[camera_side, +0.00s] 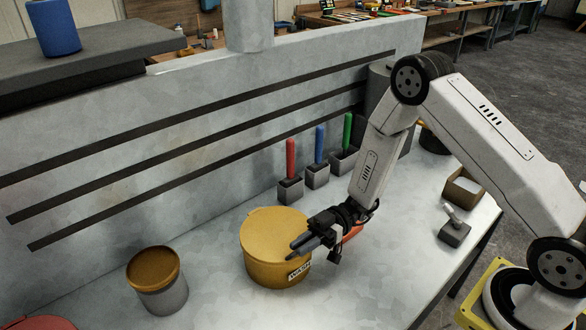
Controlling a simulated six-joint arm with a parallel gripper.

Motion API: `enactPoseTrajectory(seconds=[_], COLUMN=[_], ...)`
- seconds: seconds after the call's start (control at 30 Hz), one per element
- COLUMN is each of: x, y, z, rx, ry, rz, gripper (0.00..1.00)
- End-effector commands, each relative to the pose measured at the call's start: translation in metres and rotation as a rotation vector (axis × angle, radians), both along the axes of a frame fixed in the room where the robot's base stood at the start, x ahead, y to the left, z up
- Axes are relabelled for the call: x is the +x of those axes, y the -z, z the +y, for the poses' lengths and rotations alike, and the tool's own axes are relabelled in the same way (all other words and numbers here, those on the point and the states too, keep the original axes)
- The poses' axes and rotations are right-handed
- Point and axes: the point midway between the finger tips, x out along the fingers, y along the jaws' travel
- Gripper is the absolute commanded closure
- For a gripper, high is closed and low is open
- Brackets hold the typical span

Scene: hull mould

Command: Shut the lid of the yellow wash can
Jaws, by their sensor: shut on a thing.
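The yellow wash can (263,270) stands upright on the pale bench, with a "WASH" label on its front right side. Its round orange-yellow lid (270,228) appears to lie across the top; I cannot tell whether it is fully seated. My gripper (303,243) reaches in from the right, its dark fingers over the can's right rim. The fingers look shut at the lid's edge, and they hide that part of the rim. The exact grip is too small to make out.
A grey can with an orange-brown top (155,268) stands at the left. Red (290,158), blue (319,142) and green (347,130) handles stand in grey holders behind. A red-orange object (352,233) is partly hidden behind my gripper. The front bench is clear.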

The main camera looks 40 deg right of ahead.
Motion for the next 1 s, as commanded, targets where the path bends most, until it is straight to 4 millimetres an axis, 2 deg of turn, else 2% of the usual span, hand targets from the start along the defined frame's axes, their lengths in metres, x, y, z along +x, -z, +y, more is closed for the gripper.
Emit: enactPoseTrajectory(seconds=[0.03, 0.1, 0.5, 0.53, 0.6, 1.0], x=[-0.0022, -0.0028, -0.0038, -0.0039, -0.0040, -0.0022], y=[0.0081, 0.0104, 0.0117, 0.0118, 0.0115, 0.0091], z=[-0.0010, -0.0010, -0.0008, -0.0008, -0.0006, -0.0008], rx=[-0.014, -0.017, -0.016, -0.017, -0.016, -0.013], ry=[0.006, 0.007, 0.005, 0.005, 0.004, 0.002], rz=[0.006, -0.001, -0.003, -0.002, -0.002, -0.010], gripper=[1.00, 1.00, 1.00, 0.73, 0.51, 0.50])
